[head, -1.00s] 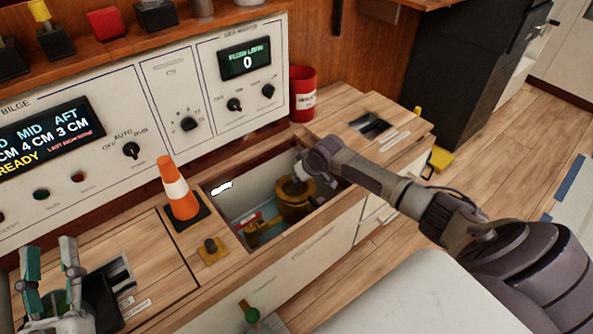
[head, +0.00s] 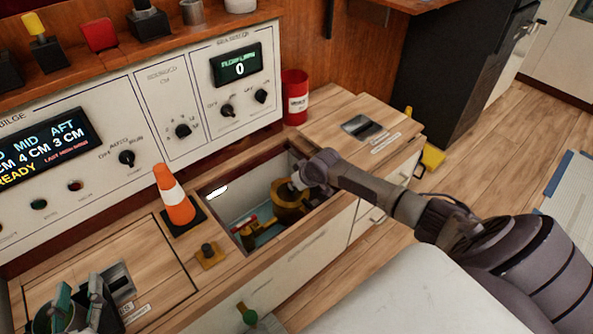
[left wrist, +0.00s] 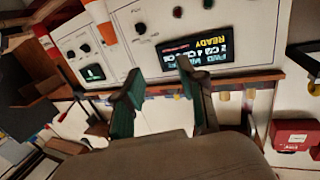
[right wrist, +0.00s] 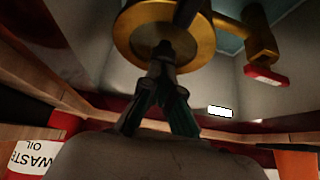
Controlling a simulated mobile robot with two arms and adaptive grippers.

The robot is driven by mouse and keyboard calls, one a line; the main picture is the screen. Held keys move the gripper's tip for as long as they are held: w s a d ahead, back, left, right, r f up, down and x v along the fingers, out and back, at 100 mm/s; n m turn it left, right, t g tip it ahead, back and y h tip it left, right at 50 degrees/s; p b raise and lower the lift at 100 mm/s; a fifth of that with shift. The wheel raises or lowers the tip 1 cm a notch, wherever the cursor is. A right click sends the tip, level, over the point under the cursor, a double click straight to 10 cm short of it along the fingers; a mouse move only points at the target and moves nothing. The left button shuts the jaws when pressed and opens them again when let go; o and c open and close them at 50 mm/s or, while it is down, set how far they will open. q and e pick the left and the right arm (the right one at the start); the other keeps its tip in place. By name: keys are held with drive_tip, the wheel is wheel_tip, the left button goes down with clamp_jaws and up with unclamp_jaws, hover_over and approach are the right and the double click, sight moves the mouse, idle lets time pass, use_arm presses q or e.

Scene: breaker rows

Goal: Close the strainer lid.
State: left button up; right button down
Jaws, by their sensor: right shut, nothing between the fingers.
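The brass strainer (head: 288,210) sits inside an open bay in the wooden counter; it fills the top middle of the right wrist view (right wrist: 134,42) as a round brass rim with a dark centre. I cannot tell its lid apart from its body. My right gripper (head: 297,182) reaches into the bay from the right. In the right wrist view its fingers (right wrist: 163,56) are together and empty, in front of the brass rim; whether they touch it is unclear. My left gripper (left wrist: 159,70) is open and empty; the head view shows it low over the left counter.
A red-handled valve (right wrist: 266,76) sits beside the strainer. The bay's walls and wooden edges surround my right gripper closely. An orange cone (head: 174,196) and a yellow-based knob (head: 209,255) stand at the bay's left. A red waste oil can (head: 295,98) stands behind it.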

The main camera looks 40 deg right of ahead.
sight(295, 190)
drive_tip(key=shift+r+p, duration=0.7)
drive_tip(key=shift+p, duration=0.15)
use_arm(q)
drive_tip(key=s+a+f+g+y+p, duration=0.1)
drive_tip(key=s+a+f+g+y, duration=0.15)
drive_tip(key=s+f+g, duration=0.6)
use_arm(e)
drive_tip(key=shift+w+r, duration=0.1)
drive_tip(key=shift+r, duration=0.45)
drive_tip(key=shift+w+r+p, duration=0.1)
drive_tip(key=shift+r+p, duration=0.65)
drive_tip(key=shift+p, duration=0.25)
drive_tip(key=shift+s+r+p, duration=0.25)
drive_tip(key=shift+r+p, duration=0.2)
use_arm(q)
drive_tip(key=s+a+f+g+y+p, duration=0.1)
drive_tip(key=s+a+f+g+p, duration=0.15)
drive_tip(key=s+g, duration=0.35)
wheel_tip(295, 190, down, 8)
drive_tip(key=t, duration=0.1)
drive_tip(key=shift+w+a+n+p, duration=0.25)
drive_tip(key=shift+w+n+p, duration=0.05)
drive_tip(key=shift+w+p, duration=0.1)
use_arm(e)
drive_tip(key=s+v, duration=0.1)
drive_tip(key=v, duration=0.7)
drive_tip(key=shift+s, duration=0.2)
